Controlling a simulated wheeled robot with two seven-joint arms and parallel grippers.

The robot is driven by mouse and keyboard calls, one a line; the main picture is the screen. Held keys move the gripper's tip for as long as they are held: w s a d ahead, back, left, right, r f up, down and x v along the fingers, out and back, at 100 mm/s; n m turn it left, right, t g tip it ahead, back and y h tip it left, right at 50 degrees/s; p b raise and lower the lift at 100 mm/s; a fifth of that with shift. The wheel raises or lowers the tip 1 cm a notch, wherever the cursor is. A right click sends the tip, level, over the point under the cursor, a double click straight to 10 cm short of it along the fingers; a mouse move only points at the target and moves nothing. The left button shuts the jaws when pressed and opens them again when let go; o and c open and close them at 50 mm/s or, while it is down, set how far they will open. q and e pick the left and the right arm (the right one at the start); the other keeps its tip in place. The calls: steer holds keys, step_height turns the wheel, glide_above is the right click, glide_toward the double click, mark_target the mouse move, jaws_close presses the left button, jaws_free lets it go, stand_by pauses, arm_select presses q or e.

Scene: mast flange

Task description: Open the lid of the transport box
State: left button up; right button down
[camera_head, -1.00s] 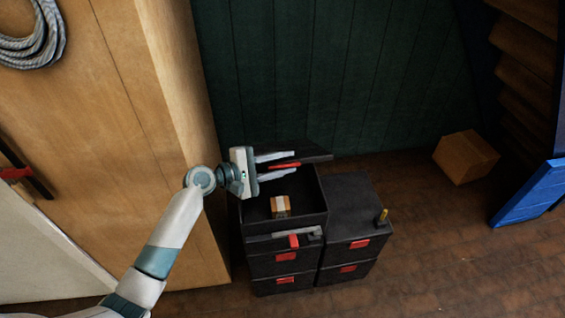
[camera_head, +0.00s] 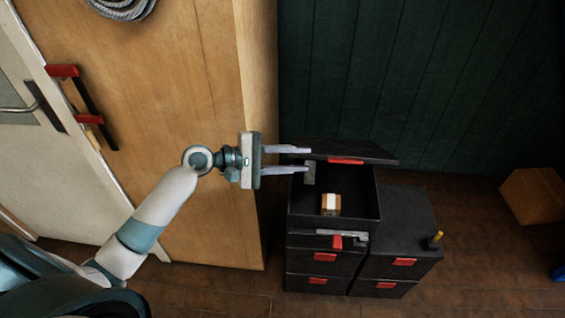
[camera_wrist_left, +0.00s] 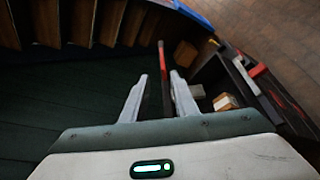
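The black transport box (camera_head: 375,208) stands on top of stacked black boxes. Its dark lid (camera_head: 352,148), with a red latch (camera_head: 346,161) on its edge, is raised at the back, and the inside is open to view. In the left wrist view the lid's red-marked edge (camera_wrist_left: 162,62) lies just beyond and between the fingertips. My left gripper (camera_head: 309,160) is open, its two fingers apart, at the left of the lid and over the box's left rear corner. I cannot tell whether the fingers touch the lid. My right gripper is not in view.
A small brown-and-white carton (camera_head: 331,205) lies inside the box. Another black stack (camera_head: 405,222) with a yellow-handled item (camera_head: 435,240) stands to the right. A wooden cabinet (camera_head: 200,120) is close on the left. A cardboard box (camera_head: 532,197) sits on the floor at right.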

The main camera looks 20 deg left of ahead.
arm_select(q)
steer(key=shift+b+v, duration=0.35)
steer(key=shift+v, duration=1.55)
steer(key=shift+c, duration=0.4)
